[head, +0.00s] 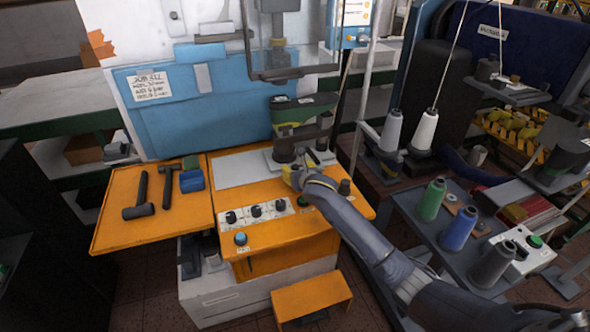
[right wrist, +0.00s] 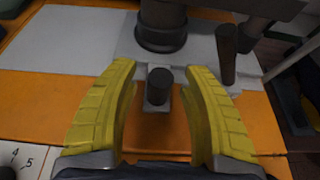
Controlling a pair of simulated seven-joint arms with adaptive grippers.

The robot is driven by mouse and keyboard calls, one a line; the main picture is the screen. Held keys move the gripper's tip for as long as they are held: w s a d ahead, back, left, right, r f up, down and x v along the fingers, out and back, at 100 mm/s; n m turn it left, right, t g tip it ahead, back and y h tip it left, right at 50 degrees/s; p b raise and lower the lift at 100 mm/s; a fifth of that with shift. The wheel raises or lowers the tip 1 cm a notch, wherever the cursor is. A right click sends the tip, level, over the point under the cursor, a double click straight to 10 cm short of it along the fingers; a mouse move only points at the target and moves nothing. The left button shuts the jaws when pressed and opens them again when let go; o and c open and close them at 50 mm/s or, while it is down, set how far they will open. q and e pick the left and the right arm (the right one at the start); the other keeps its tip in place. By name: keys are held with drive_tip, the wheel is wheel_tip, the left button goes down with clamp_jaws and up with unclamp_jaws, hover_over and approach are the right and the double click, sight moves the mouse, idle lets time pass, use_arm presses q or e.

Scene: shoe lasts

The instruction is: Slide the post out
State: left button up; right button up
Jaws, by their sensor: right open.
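A short dark post (right wrist: 159,84) stands upright on a small grey plate (right wrist: 157,104) at the front edge of the machine's grey bed. My right gripper (right wrist: 160,110) has its yellow fingers open, one on each side of the post, with a visible gap on both sides. In the head view my right gripper (head: 291,172) is over the orange machine table, just in front of the dark round machine base (head: 284,150). The post is hard to make out there beside the fingers. My left gripper is in neither view.
Behind the post is a thick dark column (right wrist: 160,28), with a dark upright handle (right wrist: 227,52) to its right. Knobs (head: 255,211) line the front of the table. Two hammers (head: 140,195) lie on the left orange shelf. Thread cones (head: 432,200) stand at right.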

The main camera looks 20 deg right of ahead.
drive_tip(key=shift+w, duration=0.1)
idle(0.3)
clamp_jaws()
